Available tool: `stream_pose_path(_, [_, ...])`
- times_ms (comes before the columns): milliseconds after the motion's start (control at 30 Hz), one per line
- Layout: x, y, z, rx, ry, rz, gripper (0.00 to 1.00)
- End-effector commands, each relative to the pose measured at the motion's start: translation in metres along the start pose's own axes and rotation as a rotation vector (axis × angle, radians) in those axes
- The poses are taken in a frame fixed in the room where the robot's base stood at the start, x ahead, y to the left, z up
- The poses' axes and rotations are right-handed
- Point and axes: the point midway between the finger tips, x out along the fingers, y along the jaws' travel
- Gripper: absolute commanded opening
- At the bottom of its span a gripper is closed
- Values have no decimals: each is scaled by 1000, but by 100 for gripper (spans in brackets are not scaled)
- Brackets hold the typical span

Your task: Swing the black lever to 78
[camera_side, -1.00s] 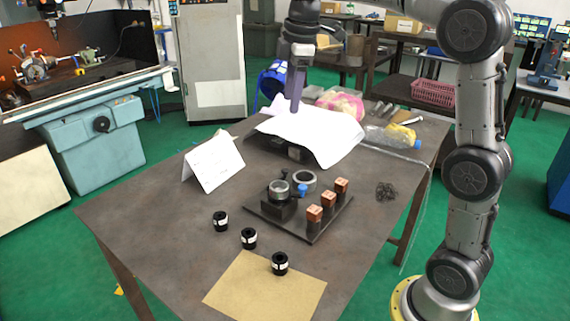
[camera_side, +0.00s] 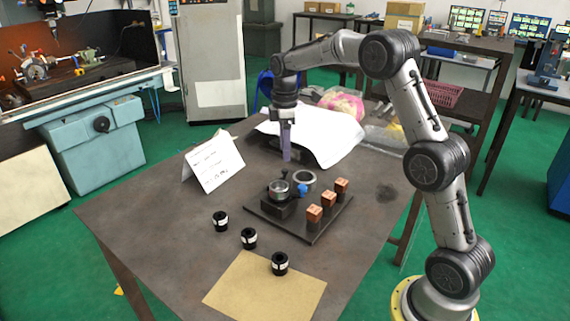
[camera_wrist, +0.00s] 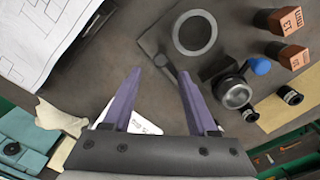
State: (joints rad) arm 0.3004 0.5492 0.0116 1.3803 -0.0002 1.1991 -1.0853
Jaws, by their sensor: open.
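The indexing chuck stands on a dark base plate (camera_side: 312,229) on the table. It has a round silver-rimmed chuck (camera_side: 279,188) on a black block and a blue knob (camera_side: 302,189). No scale marking is readable. My gripper (camera_side: 287,158) points down above and behind the chuck, its purple fingers apart and empty; they also show in the wrist view (camera_wrist: 160,76).
A grey ring (camera_side: 304,180) lies on the plate's back. Copper-coloured blocks (camera_side: 314,213) with markings line its right side. Several black cylinders (camera_side: 249,238) stand at the front left. A folded card (camera_side: 213,163) is left; white paper (camera_side: 325,138) drapes behind my gripper.

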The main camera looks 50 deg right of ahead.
Motion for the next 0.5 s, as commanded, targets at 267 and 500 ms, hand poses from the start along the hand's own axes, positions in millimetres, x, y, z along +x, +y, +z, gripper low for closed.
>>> stream_pose_path(267, [44, 0, 0, 0, -1, -2, 58])
stream_pose_path(500, [56, 0, 0, 1, 0, 0, 58])
